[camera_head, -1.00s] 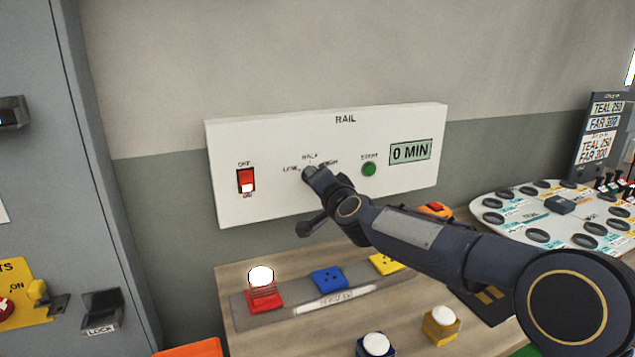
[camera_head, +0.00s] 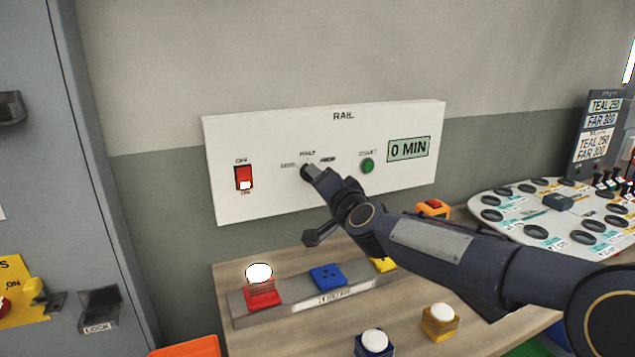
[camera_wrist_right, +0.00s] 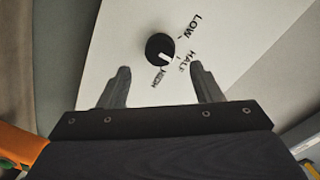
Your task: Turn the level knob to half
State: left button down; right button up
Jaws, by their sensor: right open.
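The black level knob (camera_wrist_right: 160,48) is on the white RAIL panel (camera_head: 270,200), with LOW, HALF and HIGH labels around it. In the right wrist view its white mark points down and right, roughly between HALF and HIGH; the exact setting is hard to tell. The knob (camera_head: 306,171) also shows in the head view, partly covered by my gripper. My right gripper (camera_wrist_right: 163,72) is open and empty, its two fingers apart and short of the knob, which lies beyond the gap between them. It also shows in the head view (camera_head: 316,172). My left gripper is out of view.
The panel also carries a red rocker switch (camera_head: 244,178), a green START button (camera_head: 367,166) and a display (camera_head: 409,149) reading 0 MIN. Below, a wooden bench (camera_head: 300,260) holds red and blue blocks. A grey cabinet (camera_head: 60,150) stands at the left.

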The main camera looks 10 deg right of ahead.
jog(key=shift+s+d, duration=0.15)
jog(key=shift+s, duration=0.6)
jog(key=shift+s+d, duration=0.1)
jog(key=shift+s, duration=0.6)
jog(key=s+d+f+n+g+p, duration=0.1)
jog(key=s+f, duration=0.4)
jog(key=s, duration=0.7)
jog(key=s+d+f+n+g+p, duration=0.2)
jog(key=s+f+n+g, duration=0.2)
jog(key=s, duration=0.9)
jog(key=s+d+f+n+g+y+p, duration=0.1)
jog(key=s+f+g, duration=0.5)
jog(key=s, duration=0.6)
jog(key=shift+s+d+f+n+p, duration=0.25)
jog(key=shift+d+f+n+p, duration=0.2)
jog(key=shift+f+n+p, duration=0.4)
jog(key=shift+r, duration=0.1)
